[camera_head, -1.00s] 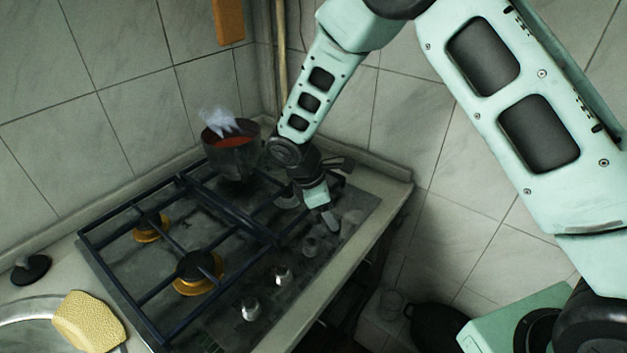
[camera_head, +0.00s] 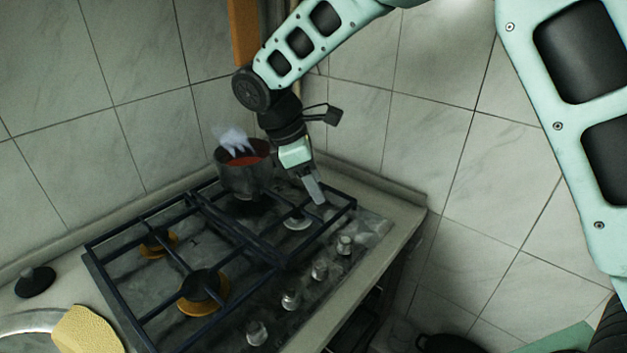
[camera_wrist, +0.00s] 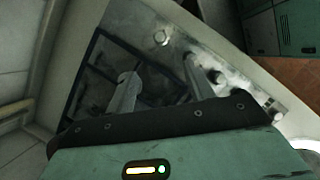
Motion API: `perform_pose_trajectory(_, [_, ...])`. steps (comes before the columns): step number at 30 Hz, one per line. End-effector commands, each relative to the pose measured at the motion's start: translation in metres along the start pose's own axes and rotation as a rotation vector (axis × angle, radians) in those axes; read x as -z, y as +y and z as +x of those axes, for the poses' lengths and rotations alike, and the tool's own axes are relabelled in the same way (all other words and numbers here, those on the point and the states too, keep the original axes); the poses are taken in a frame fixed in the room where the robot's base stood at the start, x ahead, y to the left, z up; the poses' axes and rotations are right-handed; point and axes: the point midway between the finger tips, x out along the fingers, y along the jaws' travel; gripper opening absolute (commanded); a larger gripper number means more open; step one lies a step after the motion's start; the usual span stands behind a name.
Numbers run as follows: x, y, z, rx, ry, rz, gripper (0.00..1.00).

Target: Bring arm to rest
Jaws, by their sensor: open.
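My gripper (camera_head: 318,193) hangs above the back right part of the stove, near the right rear burner. In the wrist view my gripper (camera_wrist: 160,85) shows its two fingers spread apart with nothing between them. Below the fingers are the stove grate and the row of knobs. A dark pot (camera_head: 243,178) with red contents and pale steam stands on the rear burner, to the left of my gripper and apart from it.
The gas stove (camera_head: 215,320) has black grates and several knobs along its front right edge. A yellow sponge (camera_head: 86,332) and a black lid-like disc (camera_head: 35,281) lie at the left. Tiled walls close off the back and right. A dark pan (camera_head: 448,343) sits low at the right.

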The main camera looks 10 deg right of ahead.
Motion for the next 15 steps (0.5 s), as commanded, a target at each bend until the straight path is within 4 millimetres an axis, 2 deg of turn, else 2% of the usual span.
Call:
perform_pose_trajectory(6, [0.000, -0.001, 0.000, 0.000, 0.001, 0.001, 0.53])
perform_pose_trajectory(8, [-0.001, -0.006, -0.002, 0.002, 0.011, 0.010, 0.53])
perform_pose_trajectory(11, [-0.001, -0.028, -0.009, 0.010, 0.055, 0.047, 0.53])
perform_pose_trajectory(15, [-0.004, -0.082, -0.019, 0.038, 0.153, 0.154, 0.53])
